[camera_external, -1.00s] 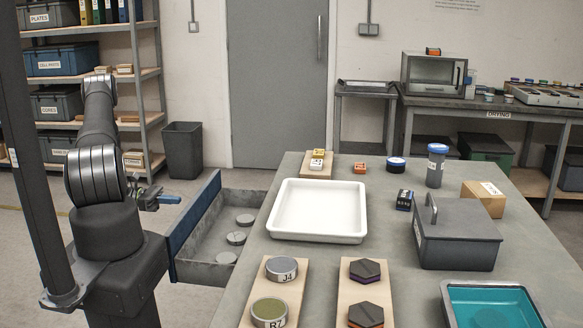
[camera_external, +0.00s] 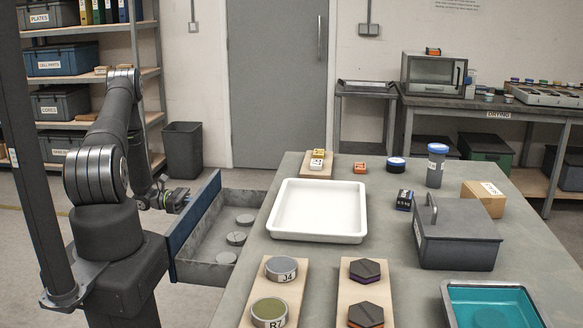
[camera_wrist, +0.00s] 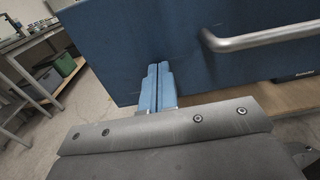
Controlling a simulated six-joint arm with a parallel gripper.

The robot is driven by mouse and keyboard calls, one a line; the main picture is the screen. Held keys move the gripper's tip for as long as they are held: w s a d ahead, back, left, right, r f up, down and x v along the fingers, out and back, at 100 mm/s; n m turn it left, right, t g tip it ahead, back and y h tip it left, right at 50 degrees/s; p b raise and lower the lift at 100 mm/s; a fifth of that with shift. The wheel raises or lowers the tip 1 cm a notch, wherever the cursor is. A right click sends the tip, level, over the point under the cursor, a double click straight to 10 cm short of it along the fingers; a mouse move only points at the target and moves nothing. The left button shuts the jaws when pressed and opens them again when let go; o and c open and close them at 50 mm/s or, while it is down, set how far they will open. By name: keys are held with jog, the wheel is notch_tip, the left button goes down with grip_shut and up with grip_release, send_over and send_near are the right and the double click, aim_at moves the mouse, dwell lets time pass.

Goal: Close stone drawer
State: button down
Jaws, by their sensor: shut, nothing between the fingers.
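The stone drawer (camera_external: 221,228) stands pulled out from the left side of the grey table. Its blue front panel (camera_external: 196,222) faces my arm, and several round grey stone discs (camera_external: 236,238) lie inside. In the wrist view the blue front (camera_wrist: 225,65) fills much of the picture, with a metal bar handle (camera_wrist: 268,37) at the right. My gripper (camera_external: 186,199) is shut and empty at the outer face of the front, near its far end. Its blue fingers (camera_wrist: 158,75) point at the panel; whether they touch it I cannot tell.
On the grey table (camera_external: 328,262) stand a white tray (camera_external: 360,220), wooden boards with discs, a grey lidded box (camera_external: 458,238) and a teal tray (camera_external: 495,305). A bin (camera_external: 183,150) stands on the floor beyond my arm.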

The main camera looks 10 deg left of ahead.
jog(key=shift+d, duration=0.1)
jog(key=d, duration=2.4)
jog(key=shift+d, duration=0.2)
jog(key=shift+w+r, duration=0.1)
jog(key=shift+a, duration=0.3)
jog(key=a, duration=1.4)
jog(key=d, duration=1.4)
